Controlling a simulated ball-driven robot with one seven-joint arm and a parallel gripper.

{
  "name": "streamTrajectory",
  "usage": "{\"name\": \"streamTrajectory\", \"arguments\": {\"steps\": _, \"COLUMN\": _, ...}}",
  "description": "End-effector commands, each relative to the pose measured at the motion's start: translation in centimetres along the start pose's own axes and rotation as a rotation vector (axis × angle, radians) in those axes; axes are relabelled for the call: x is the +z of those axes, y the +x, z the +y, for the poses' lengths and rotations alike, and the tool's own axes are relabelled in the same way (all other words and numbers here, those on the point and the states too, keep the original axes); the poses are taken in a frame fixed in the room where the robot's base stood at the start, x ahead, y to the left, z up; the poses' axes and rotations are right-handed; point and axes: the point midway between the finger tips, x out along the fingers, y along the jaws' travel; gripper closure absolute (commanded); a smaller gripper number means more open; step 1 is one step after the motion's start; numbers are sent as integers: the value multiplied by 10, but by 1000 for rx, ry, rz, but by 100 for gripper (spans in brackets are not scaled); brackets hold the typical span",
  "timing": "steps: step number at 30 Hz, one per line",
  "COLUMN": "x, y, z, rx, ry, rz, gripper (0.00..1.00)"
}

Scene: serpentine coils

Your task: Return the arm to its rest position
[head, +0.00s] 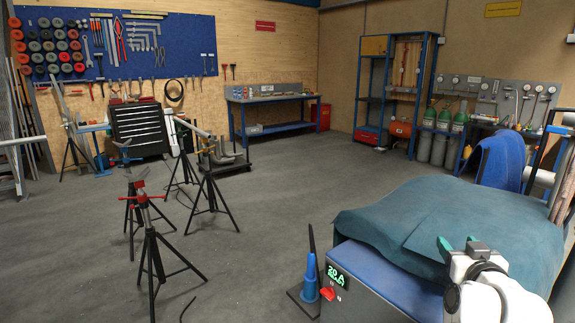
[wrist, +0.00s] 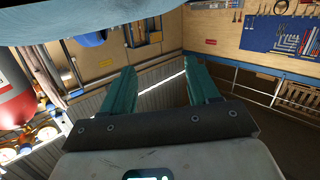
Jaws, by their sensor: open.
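My white arm (head: 490,295) shows at the lower right of the head view, in front of a teal cloth. My gripper (head: 458,246) is at its upper end, with its teal fingertips seen against the cloth. In the wrist view my gripper (wrist: 160,78) has its two teal fingers spread well apart. Nothing is between them but the distant wall and floor. From the head view I cannot tell whether the fingers touch the cloth.
The teal cloth (head: 470,215) covers a blue-topped case (head: 375,280) with a green display. A blue cone-shaped object (head: 309,280) stands beside it. Black tripod stands (head: 150,240) occupy the left floor. The central floor (head: 290,200) is clear. A pale blue surface (wrist: 90,22) crosses the wrist view's top.

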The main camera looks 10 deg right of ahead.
Motion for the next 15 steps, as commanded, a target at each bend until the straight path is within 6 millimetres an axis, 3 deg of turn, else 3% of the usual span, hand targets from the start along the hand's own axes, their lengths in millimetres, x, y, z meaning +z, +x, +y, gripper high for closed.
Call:
{"name": "streamTrajectory", "arguments": {"steps": 1, "x": 30, "y": -13, "z": -11, "rx": -37, "ry": -34, "rz": -83, "gripper": 40}}
{"name": "streamTrajectory", "arguments": {"steps": 5, "x": 101, "y": -52, "z": -39, "rx": -125, "ry": -93, "rz": -300, "gripper": 40}}
{"name": "streamTrajectory", "arguments": {"steps": 8, "x": 155, "y": -92, "z": -56, "rx": -182, "ry": -129, "rz": -473, "gripper": 40}}
{"name": "streamTrajectory", "arguments": {"steps": 15, "x": 264, "y": -214, "z": -81, "rx": -282, "ry": -194, "rz": -882, "gripper": 40}}
